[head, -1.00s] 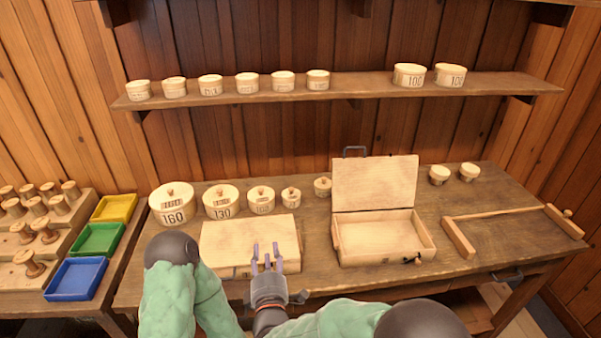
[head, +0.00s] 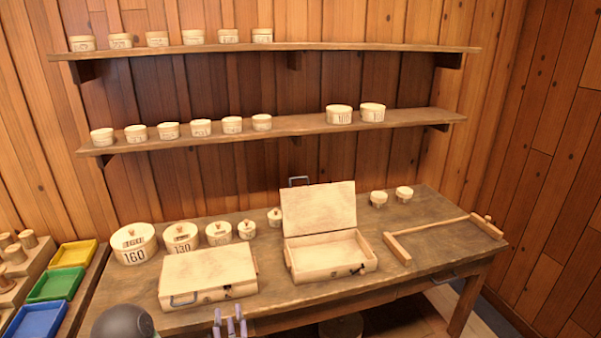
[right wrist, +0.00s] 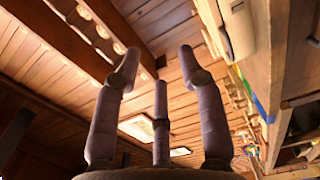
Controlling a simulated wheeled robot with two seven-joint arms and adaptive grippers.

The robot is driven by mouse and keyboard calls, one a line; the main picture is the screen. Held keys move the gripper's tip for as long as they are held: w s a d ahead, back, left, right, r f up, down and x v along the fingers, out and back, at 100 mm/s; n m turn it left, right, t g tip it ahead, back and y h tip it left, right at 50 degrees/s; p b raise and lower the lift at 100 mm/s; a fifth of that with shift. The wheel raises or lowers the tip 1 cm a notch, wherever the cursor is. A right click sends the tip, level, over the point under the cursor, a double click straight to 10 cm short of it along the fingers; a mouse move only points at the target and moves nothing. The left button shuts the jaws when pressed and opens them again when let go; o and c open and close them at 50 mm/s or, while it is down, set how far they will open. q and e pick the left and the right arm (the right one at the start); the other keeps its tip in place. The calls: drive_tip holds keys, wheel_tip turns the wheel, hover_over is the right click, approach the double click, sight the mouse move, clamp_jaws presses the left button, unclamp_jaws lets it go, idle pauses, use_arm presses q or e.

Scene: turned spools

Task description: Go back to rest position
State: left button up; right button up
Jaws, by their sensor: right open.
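My right gripper (head: 229,318) shows at the bottom edge of the head view, in front of the table's front edge and below the closed wooden box (head: 208,266). Only its purple fingers show there. In the right wrist view, the same gripper (right wrist: 160,72) has its fingers spread with nothing between them, and they point up toward the wooden ceiling. It touches nothing that I can see. My left gripper is out of view.
The wooden table (head: 430,262) carries an open box (head: 330,262), several lidded canisters (head: 134,243) and a wooden frame (head: 440,228). Yellow, green and blue trays (head: 55,284) stand at left. Two shelves (head: 290,125) hold more canisters. The table's right end has bare room.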

drive_tip(key=s+d+f+m+g+h, duration=0.1)
drive_tip(key=d+f+m+g, duration=0.25)
drive_tip(key=d+f, duration=0.4)
drive_tip(key=d+f+m+g, duration=0.3)
drive_tip(key=d+f+m, duration=0.15)
drive_tip(key=f, duration=0.55)
drive_tip(key=s+d+f+m+g+h, duration=0.1)
drive_tip(key=d+f+m+g, duration=0.3)
drive_tip(key=f, duration=0.5)
drive_tip(key=s+d+f+m+g, duration=0.3)
drive_tip(key=s+d+f+m, duration=0.2)
drive_tip(key=s, duration=0.4)
drive_tip(key=s+d+f+m+g, duration=0.3)
drive_tip(key=s+d+f+m, duration=0.2)
drive_tip(key=s, duration=0.5)
drive_tip(key=shift+s+d+f+m+y, duration=0.3)
drive_tip(key=shift+d+f+m+y, duration=0.1)
drive_tip(key=shift+m, duration=0.6)
